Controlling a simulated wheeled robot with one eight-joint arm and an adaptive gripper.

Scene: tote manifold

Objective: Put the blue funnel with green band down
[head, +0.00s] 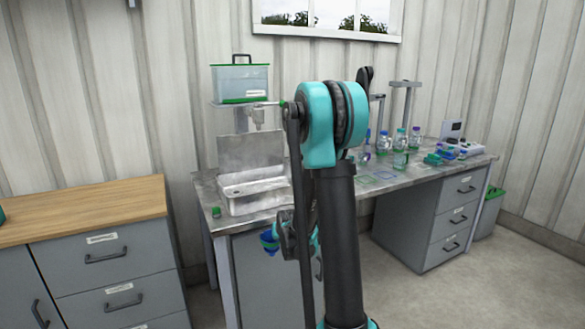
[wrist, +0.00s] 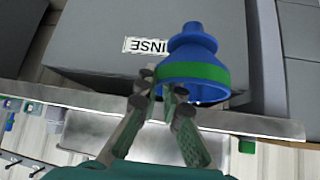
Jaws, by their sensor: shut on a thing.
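The blue funnel with green band (wrist: 190,72) is in my gripper (wrist: 162,90) in the wrist view. The fingertips are at the edge of its green band; the exact contact is partly hidden. In the head view the funnel (head: 269,240) hangs in front of the metal bench (head: 375,185), below the level of its top. My gripper (head: 288,235) is just right of it there, partly hidden by my arm. The funnel is clear of the bench top.
A tank (head: 240,82) is above the sink. Several bottles (head: 400,150) stand farther right. A wood-topped cabinet (head: 80,208) stands at left, its visible top mostly bare.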

